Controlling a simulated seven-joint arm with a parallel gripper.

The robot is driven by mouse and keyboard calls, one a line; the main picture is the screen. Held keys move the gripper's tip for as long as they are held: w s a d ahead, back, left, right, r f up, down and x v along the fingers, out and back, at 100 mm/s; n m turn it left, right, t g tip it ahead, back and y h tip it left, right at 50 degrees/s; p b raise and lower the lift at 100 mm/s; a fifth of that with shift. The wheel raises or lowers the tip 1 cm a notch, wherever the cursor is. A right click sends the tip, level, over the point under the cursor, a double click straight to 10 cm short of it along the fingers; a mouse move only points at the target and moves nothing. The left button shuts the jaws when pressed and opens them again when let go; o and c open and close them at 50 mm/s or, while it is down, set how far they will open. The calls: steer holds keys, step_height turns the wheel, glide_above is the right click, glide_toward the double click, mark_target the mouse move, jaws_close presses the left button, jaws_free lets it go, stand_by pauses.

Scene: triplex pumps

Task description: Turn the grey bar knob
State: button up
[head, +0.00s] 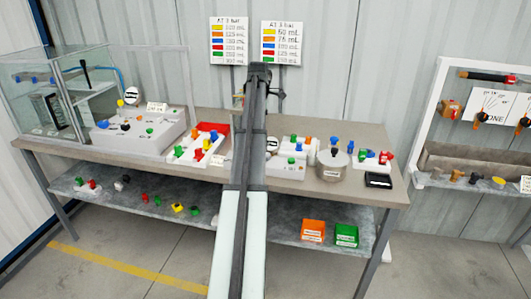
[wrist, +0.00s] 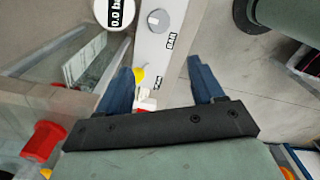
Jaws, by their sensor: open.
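A round grey knob (wrist: 158,20) sits on a narrow white panel (wrist: 156,50) at the top of the wrist view. In the head view my arm covers the middle of the bench, and I cannot make out the knob or the fingers there.
A round 0.0 display (wrist: 115,12) is left of the knob. Yellow (wrist: 138,77) and red (wrist: 146,92) parts show near the left finger. The bench (head: 330,195) holds several coloured valves, a metal pot (head: 333,168) and a black tray (head: 378,181) right of my arm.

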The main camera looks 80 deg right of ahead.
steer(key=f, duration=0.4)
steer(key=s+f, duration=0.1)
steer(key=f, duration=0.3)
steer(key=s+f, duration=0.1)
steer(key=f, duration=0.3)
steer(key=shift+s+d+f, duration=0.2)
steer(key=shift+d+f, duration=0.05)
steer(key=shift+d, duration=0.1)
steer(key=c, duration=1.1)
